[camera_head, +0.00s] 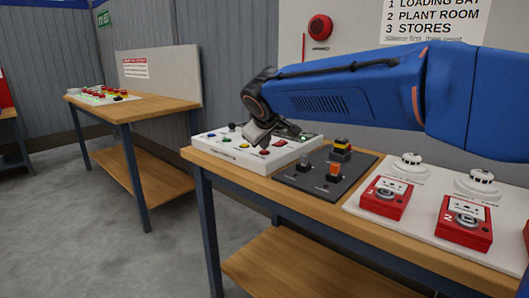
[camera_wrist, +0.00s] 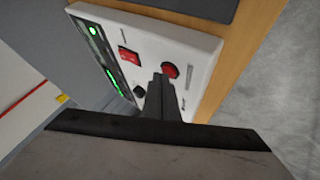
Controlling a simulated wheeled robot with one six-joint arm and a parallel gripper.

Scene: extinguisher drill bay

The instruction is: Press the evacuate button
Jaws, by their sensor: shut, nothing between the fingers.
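A white control panel (camera_head: 222,152) with several coloured buttons sits on the left end of the near bench. In the wrist view the white panel (camera_wrist: 200,47) shows a round red button (camera_wrist: 171,71), a red rocker switch (camera_wrist: 129,56), a black knob (camera_wrist: 139,91) and a lit green strip. The labels are too small to read, so I cannot tell which control is evacuate. My gripper (camera_head: 257,138) is over the panel. In the wrist view its shut fingers (camera_wrist: 161,78) point at the panel close beside the round red button; I cannot tell whether they touch it. The fingers hide part of the panel.
A dark board (camera_head: 311,182) with switches lies right of the panel. Further right, red call boxes (camera_head: 386,199) and white detectors (camera_head: 409,167) stand on a white board. Another bench (camera_head: 128,108) with a button panel stands at the back left. Grey floor (camera_head: 90,235) is open.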

